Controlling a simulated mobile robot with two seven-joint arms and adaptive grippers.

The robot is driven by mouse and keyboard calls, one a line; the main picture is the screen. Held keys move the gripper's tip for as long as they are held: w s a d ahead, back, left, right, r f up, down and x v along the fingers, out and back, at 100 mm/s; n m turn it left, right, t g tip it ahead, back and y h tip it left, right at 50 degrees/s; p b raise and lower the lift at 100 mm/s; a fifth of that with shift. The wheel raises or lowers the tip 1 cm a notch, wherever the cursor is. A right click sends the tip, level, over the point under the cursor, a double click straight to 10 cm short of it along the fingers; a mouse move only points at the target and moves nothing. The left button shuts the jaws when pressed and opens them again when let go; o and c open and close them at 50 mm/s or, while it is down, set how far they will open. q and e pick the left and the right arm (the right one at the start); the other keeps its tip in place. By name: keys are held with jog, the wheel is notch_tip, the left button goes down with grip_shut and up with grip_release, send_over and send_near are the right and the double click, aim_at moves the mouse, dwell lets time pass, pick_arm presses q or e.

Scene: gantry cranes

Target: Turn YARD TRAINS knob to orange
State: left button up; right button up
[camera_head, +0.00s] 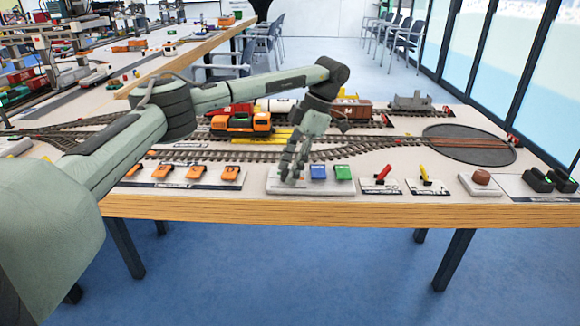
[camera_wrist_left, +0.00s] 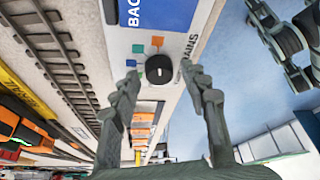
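The YARD TRAINS knob (camera_wrist_left: 158,69) is a round black knob in the left wrist view, on a pale panel with part of the word TRAINS beside it. An orange square (camera_wrist_left: 157,41), a green square (camera_wrist_left: 138,48) and a blue square (camera_wrist_left: 138,76) lie around it. I cannot tell surely which colour its small pale mark faces. My left gripper (camera_head: 289,171) points down over the panel (camera_head: 312,190) in the head view and hides the knob there. In the left wrist view its fingers (camera_wrist_left: 163,78) are open, one on each side of the knob, apart from it.
A blue block (camera_head: 318,172) and a green block (camera_head: 343,173) sit right beside my left gripper. Orange switches (camera_head: 197,172) lie left, red (camera_head: 382,174) and yellow (camera_head: 425,174) levers right. Tracks with an orange locomotive (camera_head: 240,125) run behind. The table's front edge (camera_head: 330,210) is close.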

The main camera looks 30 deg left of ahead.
aim_at(308, 176)
pick_arm(q)
jog(key=v, duration=1.2)
dwell(0.5)
